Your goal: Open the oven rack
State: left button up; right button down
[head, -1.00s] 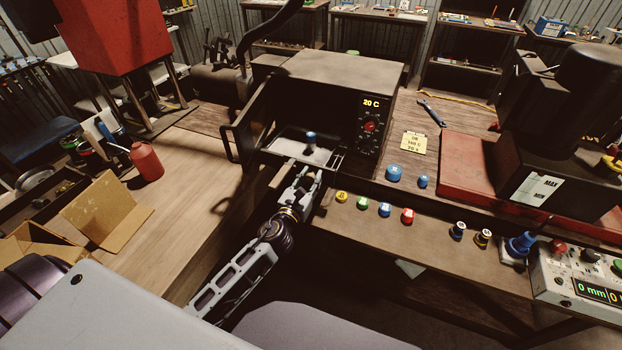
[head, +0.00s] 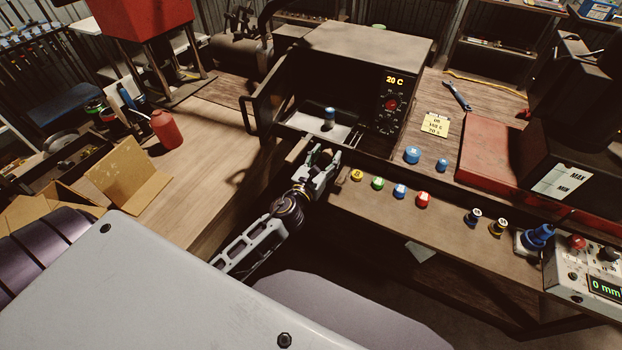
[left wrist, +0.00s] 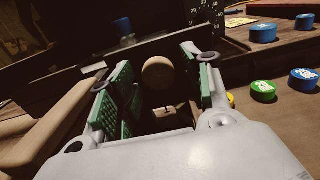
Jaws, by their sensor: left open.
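The oven (head: 365,45) stands on the bench with its door swung open to the left; the door handle (head: 247,114) shows at the door's outer edge. The pale rack (head: 300,122) is at the oven mouth, with a blue-topped piece (head: 329,118) standing on it. My left gripper (head: 325,160) is open just in front of the rack. In the left wrist view, its green-padded fingers (left wrist: 158,85) stand on both sides of a round tan knob (left wrist: 158,72). Whether either finger touches the knob cannot be told. My right gripper is not in view.
Several coloured buttons (head: 400,191) line the bench front right of my gripper. A yellow note (head: 435,125) and a wrench (head: 457,95) lie right of the oven. A red bottle (head: 167,129) and cardboard box (head: 125,175) are at left. The wooden tabletop (head: 215,150) between is clear.

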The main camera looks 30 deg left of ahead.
pick_arm(q)
jog(key=s, duration=1)
jog(key=shift+s+a, duration=0.15)
jog(key=shift+s, duration=0.25)
dwell(0.4)
dwell(0.7)
